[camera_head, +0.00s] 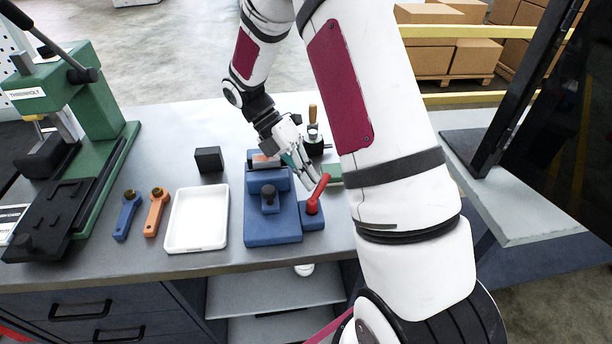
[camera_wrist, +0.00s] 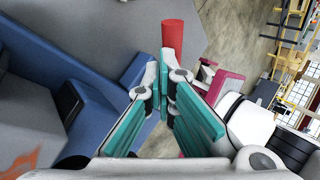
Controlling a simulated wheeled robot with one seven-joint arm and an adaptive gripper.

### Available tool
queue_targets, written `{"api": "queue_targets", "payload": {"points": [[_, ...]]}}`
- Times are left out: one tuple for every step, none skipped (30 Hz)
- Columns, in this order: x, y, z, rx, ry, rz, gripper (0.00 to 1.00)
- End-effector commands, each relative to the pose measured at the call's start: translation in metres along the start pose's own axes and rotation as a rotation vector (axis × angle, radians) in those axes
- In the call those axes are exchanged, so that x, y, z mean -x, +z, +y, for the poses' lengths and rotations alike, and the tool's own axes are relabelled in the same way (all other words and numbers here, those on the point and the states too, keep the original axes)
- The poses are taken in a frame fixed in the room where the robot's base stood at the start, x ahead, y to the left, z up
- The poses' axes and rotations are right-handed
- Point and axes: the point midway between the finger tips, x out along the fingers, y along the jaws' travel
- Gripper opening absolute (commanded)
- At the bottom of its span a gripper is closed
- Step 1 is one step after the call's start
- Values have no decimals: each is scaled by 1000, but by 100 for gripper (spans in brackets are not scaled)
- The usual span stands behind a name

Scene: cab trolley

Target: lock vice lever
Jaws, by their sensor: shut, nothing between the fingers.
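The blue vice (camera_head: 272,225) stands on the grey bench and has a red lever (camera_head: 317,192) on its right side. The lever tilts up and to the right from its blue mount. My gripper (camera_head: 313,182) is beside the top of the lever, its fingers pointing down toward it. In the wrist view, my gripper's fingertips (camera_wrist: 162,72) are together with nothing between them. The red lever (camera_wrist: 172,34) shows just beyond the tips; I cannot tell whether they touch. The blue vice body (camera_wrist: 75,75) fills the left of that view.
A white tray (camera_head: 197,240) and a black cube (camera_head: 208,160) lie left of the vice. Blue (camera_head: 127,215) and orange (camera_head: 155,214) tools lie further left, beside a green press (camera_head: 105,110). A wooden-handled item (camera_head: 313,135) stands behind my gripper.

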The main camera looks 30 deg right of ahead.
Motion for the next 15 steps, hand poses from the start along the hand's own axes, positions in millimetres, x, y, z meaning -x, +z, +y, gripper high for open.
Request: {"api": "queue_targets", "payload": {"points": [[-2, 3, -2, -37, 0, 31, 0], [-3, 4, -3, -57, 0, 50, 0], [-4, 6, -4, -87, 0, 76, 0], [-5, 6, -6, -108, -1, 95, 0], [-6, 7, -7, -128, -2, 113, 0], [-7, 8, -8, -158, -1, 139, 0], [-8, 9, -9, -180, -1, 157, 0], [-9, 10, -10, -200, 0, 176, 0], [-10, 11, -12, -230, -1, 201, 0], [-11, 12, -13, -251, -1, 220, 0], [-12, 12, -14, -272, -1, 239, 0], [-14, 13, -16, -301, -1, 263, 0], [-14, 13, -17, -322, -1, 283, 0], [-16, 14, -18, -343, -1, 300, 0], [-17, 14, -20, -371, -1, 325, 0]]}}
